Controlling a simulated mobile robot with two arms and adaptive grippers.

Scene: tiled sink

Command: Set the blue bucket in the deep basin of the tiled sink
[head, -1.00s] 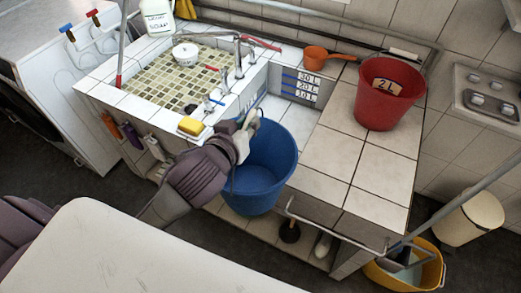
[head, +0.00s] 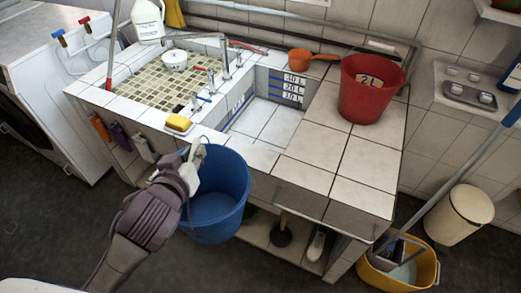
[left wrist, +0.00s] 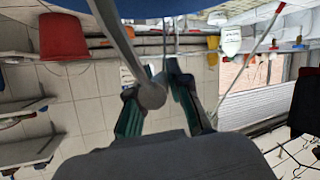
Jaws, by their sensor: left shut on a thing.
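The blue bucket (head: 222,200) hangs upright in front of the tiled sink (head: 262,157), outside the deep basin. My left gripper (head: 195,158) is shut on the bucket by its upper left side, where the thin handle runs. A grey bar and rounded grip lie between my left fingers (left wrist: 160,85) in the left wrist view, with a blue patch of the bucket (left wrist: 65,4) at the top edge. The deep basin (head: 268,122) is empty, with litre marks on its back wall. The bucket hides part of the sink's front. My right gripper is out of view.
A red bucket (head: 372,98) and an orange scoop (head: 307,62) stand on the right ledge and back edge. A yellow sponge (head: 179,122) lies on the left front rim, near the taps (head: 225,60). A yellow mop bucket (head: 375,275) stands lower right.

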